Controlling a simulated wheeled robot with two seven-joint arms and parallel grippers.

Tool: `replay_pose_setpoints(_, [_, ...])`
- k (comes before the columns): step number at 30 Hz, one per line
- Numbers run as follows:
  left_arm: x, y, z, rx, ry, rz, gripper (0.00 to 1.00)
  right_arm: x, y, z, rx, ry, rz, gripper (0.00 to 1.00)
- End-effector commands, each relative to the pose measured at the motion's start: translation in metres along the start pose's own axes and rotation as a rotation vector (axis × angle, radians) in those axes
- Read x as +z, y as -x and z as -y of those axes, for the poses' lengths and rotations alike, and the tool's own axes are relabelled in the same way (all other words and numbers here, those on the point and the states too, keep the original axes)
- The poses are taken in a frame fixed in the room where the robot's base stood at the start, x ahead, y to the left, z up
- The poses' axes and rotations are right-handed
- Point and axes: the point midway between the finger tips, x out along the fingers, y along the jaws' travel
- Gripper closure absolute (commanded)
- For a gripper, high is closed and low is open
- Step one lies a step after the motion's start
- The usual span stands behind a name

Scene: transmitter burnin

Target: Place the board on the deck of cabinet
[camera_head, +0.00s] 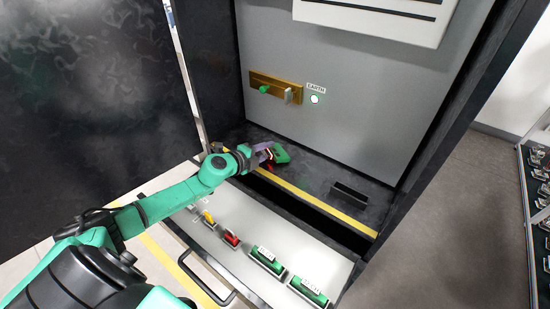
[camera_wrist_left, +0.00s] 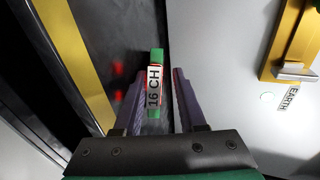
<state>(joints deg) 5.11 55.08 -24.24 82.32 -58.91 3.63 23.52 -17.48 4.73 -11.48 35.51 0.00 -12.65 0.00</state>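The board (camera_wrist_left: 154,83) is a narrow green block with a white "16 CH" label and a red glow along it. In the head view its green end (camera_head: 281,153) shows beyond my left gripper (camera_head: 268,154), at the dark deck (camera_head: 320,179) of the cabinet, behind the yellow stripe. In the left wrist view the two fingers of my left gripper (camera_wrist_left: 158,80) stand on either side of the board, with a visible gap on each side. The board's underside is hidden, so its contact with the deck is unclear. My right gripper is out of view.
A grey back panel (camera_head: 340,110) carries a brass plate (camera_head: 276,88) with a green knob and an EARTH label. A black slot piece (camera_head: 350,195) stands on the deck at right. In front, a pale panel (camera_head: 285,240) holds several coloured modules. A dark door (camera_head: 90,100) stands at left.

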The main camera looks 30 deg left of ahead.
Motion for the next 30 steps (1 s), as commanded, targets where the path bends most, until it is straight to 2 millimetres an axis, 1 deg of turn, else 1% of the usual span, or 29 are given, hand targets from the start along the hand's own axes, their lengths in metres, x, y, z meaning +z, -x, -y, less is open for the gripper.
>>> replay_pose_setpoints(3, [0.000, 0.001, 0.000, 0.000, 0.000, 0.000, 0.60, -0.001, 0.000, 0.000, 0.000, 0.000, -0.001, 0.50])
replay_pose_setpoints(5, [0.001, 0.006, -0.001, 0.001, 0.001, 0.001, 0.60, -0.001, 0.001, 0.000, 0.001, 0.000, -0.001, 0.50])
replay_pose_setpoints(15, [-0.001, 0.057, -0.001, 0.004, 0.001, -0.001, 0.60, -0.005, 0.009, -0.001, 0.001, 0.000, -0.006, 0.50])
replay_pose_setpoints(19, [-0.001, 0.075, 0.001, 0.002, 0.005, -0.001, 0.60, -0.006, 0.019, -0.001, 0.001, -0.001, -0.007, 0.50])
replay_pose_setpoints(22, [0.000, 0.081, 0.001, 0.001, 0.000, 0.000, 0.60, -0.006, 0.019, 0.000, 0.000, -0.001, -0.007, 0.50])
replay_pose_setpoints(30, [0.000, 0.081, 0.001, 0.000, -0.001, 0.000, 0.60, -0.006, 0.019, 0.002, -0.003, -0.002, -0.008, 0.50])
